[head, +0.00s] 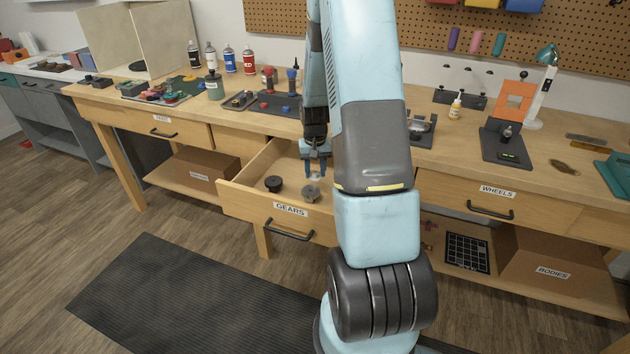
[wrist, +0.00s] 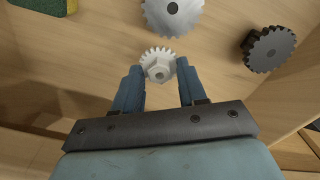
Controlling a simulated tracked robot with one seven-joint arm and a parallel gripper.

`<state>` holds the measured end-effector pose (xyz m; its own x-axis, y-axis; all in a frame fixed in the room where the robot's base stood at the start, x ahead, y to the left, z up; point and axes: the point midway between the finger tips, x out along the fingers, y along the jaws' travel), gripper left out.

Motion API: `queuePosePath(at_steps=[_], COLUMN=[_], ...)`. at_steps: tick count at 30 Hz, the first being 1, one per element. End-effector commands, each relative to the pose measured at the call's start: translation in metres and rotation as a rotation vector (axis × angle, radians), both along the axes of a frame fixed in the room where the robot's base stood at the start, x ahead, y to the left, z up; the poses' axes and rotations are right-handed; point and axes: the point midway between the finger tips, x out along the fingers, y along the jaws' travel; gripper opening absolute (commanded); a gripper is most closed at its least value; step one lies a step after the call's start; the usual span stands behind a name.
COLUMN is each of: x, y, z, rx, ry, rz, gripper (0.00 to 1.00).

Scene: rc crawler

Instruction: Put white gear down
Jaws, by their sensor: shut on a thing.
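The white gear (wrist: 158,66) is small and toothed, with a hexagonal hub. My gripper (wrist: 160,76) is shut on it, with a blue finger on each side in the wrist view. In the head view my gripper (head: 316,168) points down inside the open GEARS drawer (head: 245,200), with the white gear (head: 316,177) at its fingertips. The gear is over or on the drawer's floor; I cannot tell whether it touches. A grey gear (head: 310,193) and a black gear (head: 273,184) lie in the drawer near its front. The wrist view shows the grey gear (wrist: 173,14) and the dark gear (wrist: 268,48).
The drawer's wooden walls enclose my gripper. A green and yellow object (wrist: 45,5) shows at the wrist view's top left. The workbench top (head: 450,145) behind holds a tray of parts (head: 275,104), bottles and fixtures. Bare drawer floor shows left of the white gear.

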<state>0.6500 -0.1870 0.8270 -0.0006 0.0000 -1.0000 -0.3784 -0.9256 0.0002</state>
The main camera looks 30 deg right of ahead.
Motion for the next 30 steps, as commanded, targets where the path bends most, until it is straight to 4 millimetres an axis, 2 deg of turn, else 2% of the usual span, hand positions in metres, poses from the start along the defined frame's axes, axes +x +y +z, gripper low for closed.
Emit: queuePosePath(at_steps=[8, 15, 26, 27, 30], x=[-0.001, -0.001, -0.001, 0.0, -0.001], y=[-0.011, -0.011, -0.011, -0.011, -0.011], z=[-0.014, -0.043, -0.046, -0.046, -0.046], rx=[0.001, 0.001, 0.0, 0.0, 0.0], ry=[0.002, 0.002, 0.001, 0.0, 0.0], rz=[-0.002, 0.0, 0.0, 0.0, 0.0], gripper=[0.13, 0.13, 0.13, 0.43, 0.53])
